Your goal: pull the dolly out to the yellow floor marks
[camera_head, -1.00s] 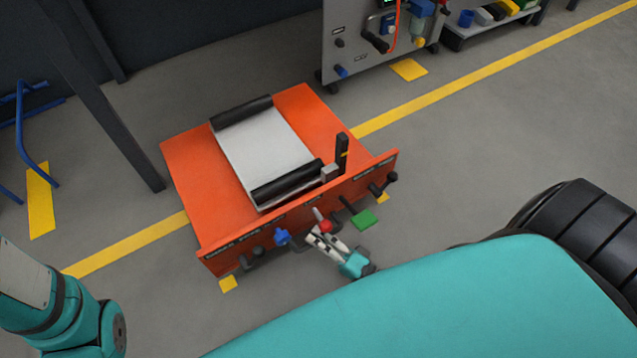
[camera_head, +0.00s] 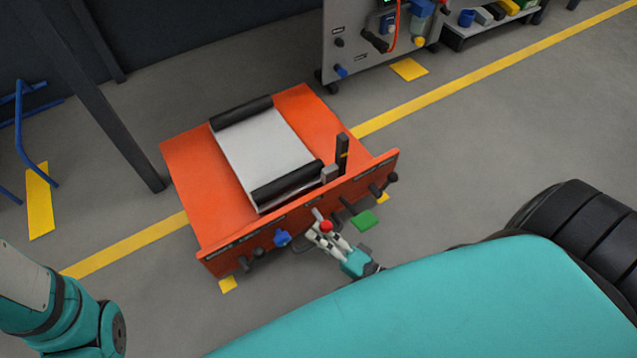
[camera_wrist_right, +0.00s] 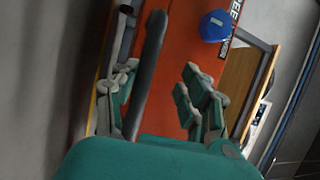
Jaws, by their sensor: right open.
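The orange dolly (camera_head: 187,160) stands on the grey floor, carrying a white panel between two black rollers. Small yellow floor marks show at its front corners, one at the left (camera_head: 228,284) and one at the right (camera_head: 383,198). My right gripper (camera_head: 322,229) is open at the middle of the dolly's front. In the right wrist view, a dark bar (camera_wrist_right: 148,75) runs between its open fingers (camera_wrist_right: 155,90), nearer the left finger; whether they touch is unclear. My left arm shows at lower left, but its gripper is out of frame.
A blue knob (camera_head: 282,238) and dark knobs sit along the dolly's front. A green patch (camera_head: 364,221) lies close to the right gripper. A grey cabinet (camera_head: 350,45) and a dark post (camera_head: 110,110) stand behind.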

